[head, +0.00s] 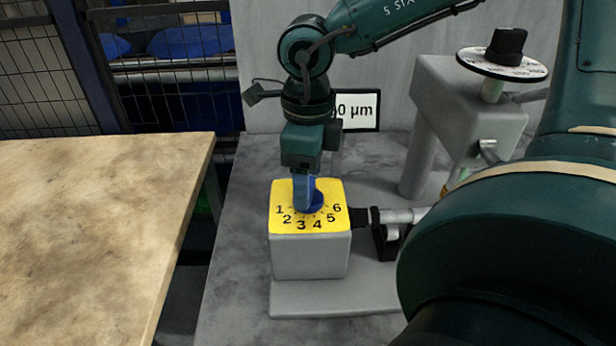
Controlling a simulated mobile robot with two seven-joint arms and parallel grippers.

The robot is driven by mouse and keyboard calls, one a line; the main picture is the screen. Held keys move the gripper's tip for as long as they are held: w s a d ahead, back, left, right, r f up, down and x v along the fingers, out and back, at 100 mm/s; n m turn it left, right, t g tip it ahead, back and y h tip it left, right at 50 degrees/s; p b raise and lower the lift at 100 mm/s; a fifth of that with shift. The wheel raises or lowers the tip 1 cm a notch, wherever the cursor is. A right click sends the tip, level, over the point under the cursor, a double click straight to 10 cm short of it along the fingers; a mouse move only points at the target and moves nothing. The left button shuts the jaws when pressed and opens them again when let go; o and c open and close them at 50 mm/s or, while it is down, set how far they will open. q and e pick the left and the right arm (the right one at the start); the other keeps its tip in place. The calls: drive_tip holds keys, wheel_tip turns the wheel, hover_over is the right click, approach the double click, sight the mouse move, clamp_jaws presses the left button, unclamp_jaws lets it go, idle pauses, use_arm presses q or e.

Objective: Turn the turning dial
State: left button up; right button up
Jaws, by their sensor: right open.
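The turning dial is a dark blue knob (317,204) on a yellow face (278,226) with the numbers 1 to 6. The face tops a grey block. My right gripper (306,192) points straight down over the knob from above, with its blue fingers at the knob. The fingers hide part of the knob and the back of the face. The gripper is open; I cannot tell whether a finger touches the knob. My left gripper is not in view.
A black knob on a white disc (505,63) sits on a grey post at the right. A display (358,110) reading "0 µm", partly hidden, stands behind my gripper. A metal spindle (403,216) lies right of the block. A bare tan table (90,215) is at the left.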

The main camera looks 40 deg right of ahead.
drive_tip(key=shift+f, duration=0.3)
drive_tip(key=shift+c, duration=0.5)
drive_tip(key=c, duration=0.9)
